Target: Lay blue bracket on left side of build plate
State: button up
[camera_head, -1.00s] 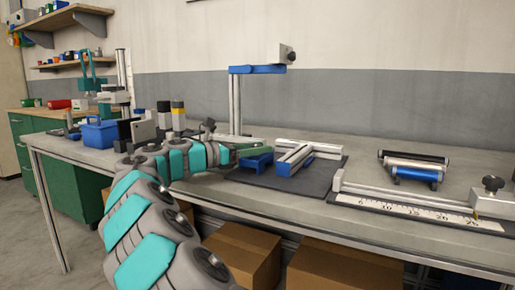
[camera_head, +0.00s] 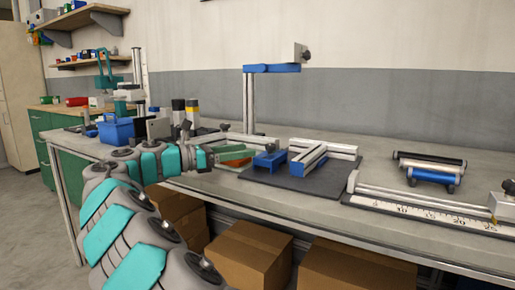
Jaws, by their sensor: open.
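The blue bracket (camera_head: 269,160) lies on the left part of the dark build plate (camera_head: 326,186). A small dark knob shows above its back edge. To its right, on the plate, are a blue block (camera_head: 304,166) and silver rails (camera_head: 325,147) joined in a T shape. My gripper (camera_head: 246,157) is just left of the bracket, over the plate's left edge. Its green fingers are open, and a small gap seems to separate them from the bracket. The bracket's underside is hidden.
Right of the plate are a ruler with a silver rail (camera_head: 420,214) and a rack of cylinders (camera_head: 430,170). A post with a blue arm (camera_head: 271,69) stands behind. A blue basket (camera_head: 117,130) and several tools crowd the left end.

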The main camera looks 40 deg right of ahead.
jog(key=shift+w+a, duration=0.25)
jog(key=shift+a, duration=1.05)
dwell(0.4)
